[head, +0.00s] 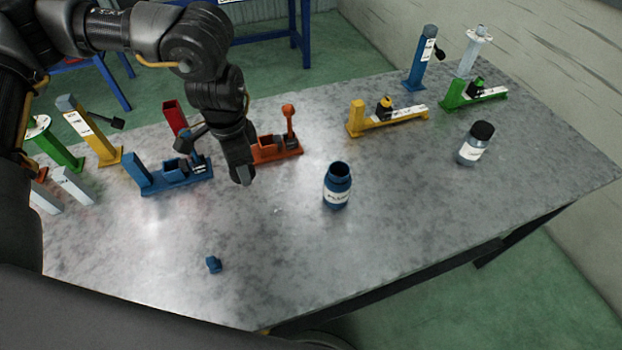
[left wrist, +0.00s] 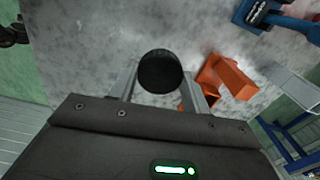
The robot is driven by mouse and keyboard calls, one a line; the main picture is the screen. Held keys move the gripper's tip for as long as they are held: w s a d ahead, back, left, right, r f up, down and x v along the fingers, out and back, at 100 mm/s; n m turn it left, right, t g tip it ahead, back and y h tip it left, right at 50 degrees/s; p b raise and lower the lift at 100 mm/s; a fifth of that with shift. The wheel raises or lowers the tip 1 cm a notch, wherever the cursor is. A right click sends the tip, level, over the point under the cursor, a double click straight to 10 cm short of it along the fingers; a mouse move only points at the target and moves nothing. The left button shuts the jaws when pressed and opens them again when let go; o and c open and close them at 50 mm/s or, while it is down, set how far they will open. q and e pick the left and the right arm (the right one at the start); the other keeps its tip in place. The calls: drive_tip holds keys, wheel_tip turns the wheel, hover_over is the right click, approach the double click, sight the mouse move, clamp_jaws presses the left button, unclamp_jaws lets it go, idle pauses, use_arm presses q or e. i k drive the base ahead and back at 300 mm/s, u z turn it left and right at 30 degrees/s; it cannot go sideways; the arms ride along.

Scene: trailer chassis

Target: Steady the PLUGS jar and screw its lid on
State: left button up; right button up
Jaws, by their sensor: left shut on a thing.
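The PLUGS jar (head: 337,187) is blue with a white label and stands upright on the grey table, its mouth open and uncovered. My left gripper (head: 243,178) is above the table to the left of the jar, apart from it. In the left wrist view a round black lid (left wrist: 160,72) sits between the two fingers, and the gripper is shut on it. In the head view the lid is hidden by the gripper. My right gripper is not in view, and nothing touches the jar.
A second jar (head: 476,143) with a black lid stands at the right. A small blue part (head: 213,264) lies near the front edge. An orange fixture (head: 276,148), a blue fixture (head: 175,174) and a yellow fixture (head: 385,120) stand behind. The table around the jar is clear.

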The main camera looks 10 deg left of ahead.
sight(336, 190)
drive_tip(key=u, duration=1.1)
drive_tip(key=k, duration=0.75)
drive_tip(key=z, duration=0.7)
